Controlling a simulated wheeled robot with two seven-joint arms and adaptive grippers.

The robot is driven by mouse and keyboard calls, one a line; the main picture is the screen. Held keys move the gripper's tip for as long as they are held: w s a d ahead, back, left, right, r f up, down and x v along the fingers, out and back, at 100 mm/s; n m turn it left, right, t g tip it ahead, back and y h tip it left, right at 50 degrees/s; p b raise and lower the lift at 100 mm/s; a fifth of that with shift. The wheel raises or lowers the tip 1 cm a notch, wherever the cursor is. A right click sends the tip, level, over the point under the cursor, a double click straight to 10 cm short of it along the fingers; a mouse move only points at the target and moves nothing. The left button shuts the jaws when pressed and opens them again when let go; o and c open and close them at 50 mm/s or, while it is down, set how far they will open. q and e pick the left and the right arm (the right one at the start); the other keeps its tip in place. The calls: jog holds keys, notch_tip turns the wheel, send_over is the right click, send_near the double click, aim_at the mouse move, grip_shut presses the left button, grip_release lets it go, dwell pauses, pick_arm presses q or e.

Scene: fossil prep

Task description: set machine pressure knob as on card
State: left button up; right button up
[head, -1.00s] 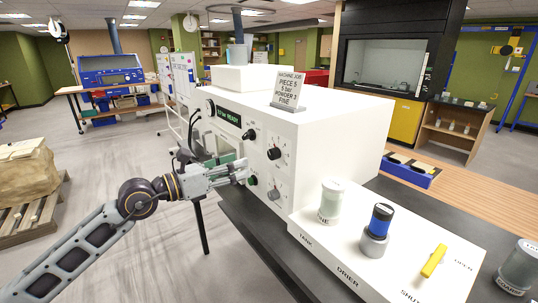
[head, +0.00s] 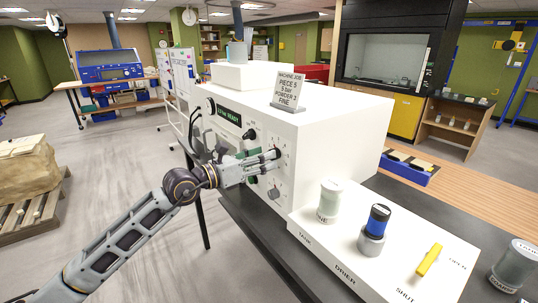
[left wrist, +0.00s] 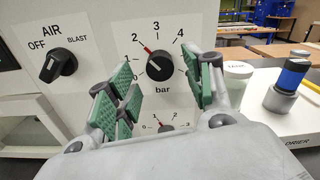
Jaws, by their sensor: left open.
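The pressure knob (left wrist: 160,66) is black with a red pointer, on a white dial marked "bar"; the pointer is at about 2 in the left wrist view. My left gripper (left wrist: 163,82) is open, its green-padded fingers to the left and right of the knob in that view. I cannot tell whether they touch it. In the head view my left gripper (head: 272,158) is at the machine's front panel and partly hides the knob. The job card (head: 288,90) stands on the machine (head: 335,130); its pressure line is too small to read surely. My right gripper is not in view.
The AIR knob (left wrist: 59,66) is left of the pressure knob, its mark towards OFF. A lower dial knob (head: 273,194) is below it. A pale jar (head: 329,203), a blue-banded jar (head: 376,222) and a yellow lever (head: 429,260) are on the white unit at right.

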pick_arm(q)
jog(key=x, duration=0.2)
jog(key=shift+w+d, duration=0.25)
jog(key=shift+d, duration=0.05)
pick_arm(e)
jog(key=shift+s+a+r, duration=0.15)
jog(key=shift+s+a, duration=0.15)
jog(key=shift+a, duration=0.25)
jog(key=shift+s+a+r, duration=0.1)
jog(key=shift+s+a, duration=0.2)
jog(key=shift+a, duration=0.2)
pick_arm(q)
jog(key=shift+c, duration=0.2)
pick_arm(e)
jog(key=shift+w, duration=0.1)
pick_arm(q)
jog(key=c, duration=1)
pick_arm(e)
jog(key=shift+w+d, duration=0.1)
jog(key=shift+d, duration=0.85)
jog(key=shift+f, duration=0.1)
